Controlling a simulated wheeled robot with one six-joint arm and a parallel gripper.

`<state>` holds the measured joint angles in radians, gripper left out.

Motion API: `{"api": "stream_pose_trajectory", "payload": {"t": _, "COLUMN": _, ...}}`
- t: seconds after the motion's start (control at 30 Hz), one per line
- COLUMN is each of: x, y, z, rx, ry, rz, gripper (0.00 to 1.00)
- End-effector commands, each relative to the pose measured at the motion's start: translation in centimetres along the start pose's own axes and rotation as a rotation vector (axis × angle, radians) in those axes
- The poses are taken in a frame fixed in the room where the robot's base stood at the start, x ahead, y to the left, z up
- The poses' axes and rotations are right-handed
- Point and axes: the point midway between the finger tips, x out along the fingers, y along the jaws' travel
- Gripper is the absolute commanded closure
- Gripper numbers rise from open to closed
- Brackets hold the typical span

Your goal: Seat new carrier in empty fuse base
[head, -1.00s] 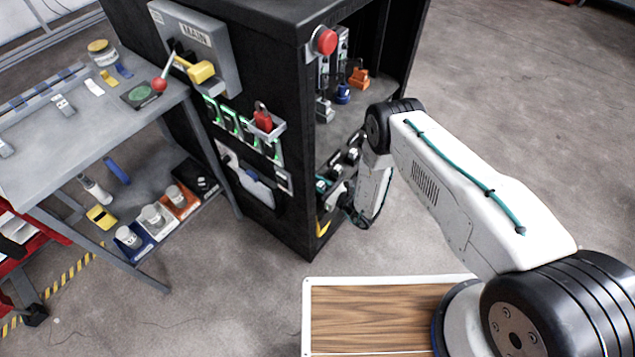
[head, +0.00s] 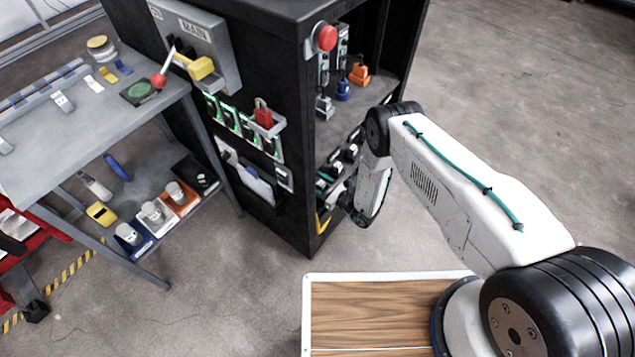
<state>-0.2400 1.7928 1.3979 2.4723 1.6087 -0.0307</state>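My gripper (head: 341,200) is at the low front opening of the black cabinet (head: 285,205), below the shelf. Its fingertips are mostly hidden by the cabinet's edge and my wrist, so I cannot tell whether they are open or shut, or what they hold. A row of fuse carriers (head: 337,167), dark with pale parts, runs back inside the cabinet just above and beside my gripper. I cannot make out an empty fuse base in that row.
Grey, blue (head: 343,90) and orange (head: 359,74) padlock-like pieces hang in the cabinet's upper part, near a red button (head: 326,38). A main switch box (head: 193,30) with a yellow-red handle is on its left side. A grey bench (head: 60,150) holds cups in coloured trays below.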

Motion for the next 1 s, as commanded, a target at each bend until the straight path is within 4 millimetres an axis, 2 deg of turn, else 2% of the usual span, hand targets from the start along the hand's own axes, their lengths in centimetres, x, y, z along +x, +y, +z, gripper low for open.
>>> {"api": "stream_pose_trajectory", "payload": {"t": 0.13, "x": -1.6, "y": -0.1, "z": -0.1, "rx": 0.001, "ry": 0.002, "rz": -0.002, "gripper": 0.51}}
{"api": "stream_pose_trajectory", "payload": {"t": 0.4, "x": -6.1, "y": -0.1, "z": -0.1, "rx": 0.001, "ry": 0.002, "rz": -0.004, "gripper": 0.51}}
{"api": "stream_pose_trajectory", "payload": {"t": 0.5, "x": -7.1, "y": -0.1, "z": 0.0, "rx": 0.001, "ry": 0.001, "rz": -0.002, "gripper": 0.51}}
{"api": "stream_pose_trajectory", "payload": {"t": 0.67, "x": -7.8, "y": 0.0, "z": 0.0, "rx": 0.000, "ry": 0.000, "rz": -0.001, "gripper": 0.51}}
{"api": "stream_pose_trajectory", "payload": {"t": 1.0, "x": -7.7, "y": 0.0, "z": 0.0, "rx": 0.000, "ry": 0.000, "rz": 0.000, "gripper": 0.51}}
